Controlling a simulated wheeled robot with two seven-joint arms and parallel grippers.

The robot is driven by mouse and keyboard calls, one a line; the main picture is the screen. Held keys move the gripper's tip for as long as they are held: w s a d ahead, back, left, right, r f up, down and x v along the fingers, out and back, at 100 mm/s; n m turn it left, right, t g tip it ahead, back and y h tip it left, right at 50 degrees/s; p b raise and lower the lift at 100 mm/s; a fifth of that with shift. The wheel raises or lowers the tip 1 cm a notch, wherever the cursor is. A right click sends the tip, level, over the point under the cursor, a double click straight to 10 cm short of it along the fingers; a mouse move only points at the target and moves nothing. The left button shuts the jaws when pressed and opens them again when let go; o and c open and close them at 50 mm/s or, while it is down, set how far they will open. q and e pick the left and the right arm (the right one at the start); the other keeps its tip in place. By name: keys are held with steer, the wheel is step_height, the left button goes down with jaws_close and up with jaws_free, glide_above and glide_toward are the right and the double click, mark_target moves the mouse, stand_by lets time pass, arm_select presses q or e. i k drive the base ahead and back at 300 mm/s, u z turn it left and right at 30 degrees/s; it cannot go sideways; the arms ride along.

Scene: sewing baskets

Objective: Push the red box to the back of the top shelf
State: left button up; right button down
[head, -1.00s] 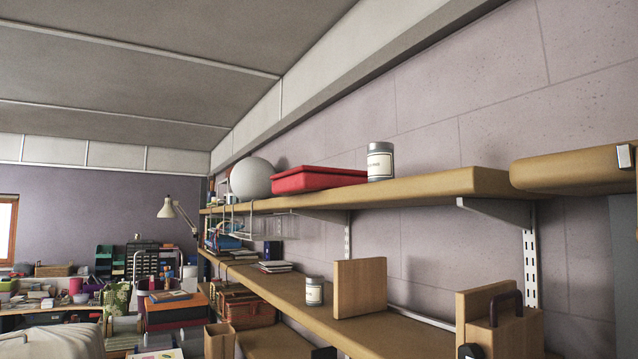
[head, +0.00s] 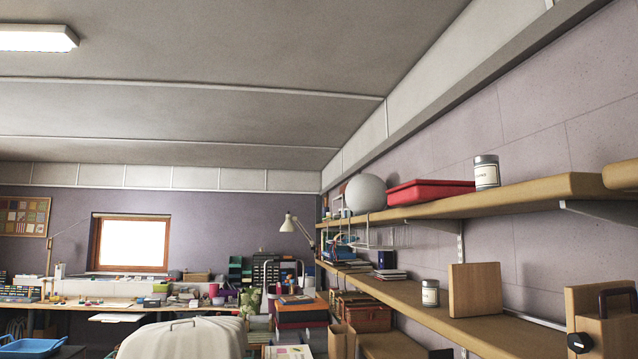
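The red box (head: 428,192) is a shallow red tray-like box lying on the top shelf (head: 530,193). It sits between a pale round ball (head: 366,194) on its left and a labelled grey tin (head: 486,172) on its right. Its near side looks close to the shelf's front edge; its exact distance from the wall cannot be told from this low angle. Neither of my grippers shows in the head view.
A lower shelf (head: 405,292) holds another tin (head: 430,293), a wooden block (head: 475,290) and books. A grey covered object (head: 180,340) stands low in front. A lamp (head: 291,222) and a long workbench (head: 110,304) with clutter are further back. A wire basket hangs under the top shelf.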

mark_target(417, 190)
steer(key=u, duration=0.95)
steer(key=i, duration=2.7)
steer(key=z, duration=1.6)
steer(key=i, duration=0.9)
steer(key=z, duration=0.8)
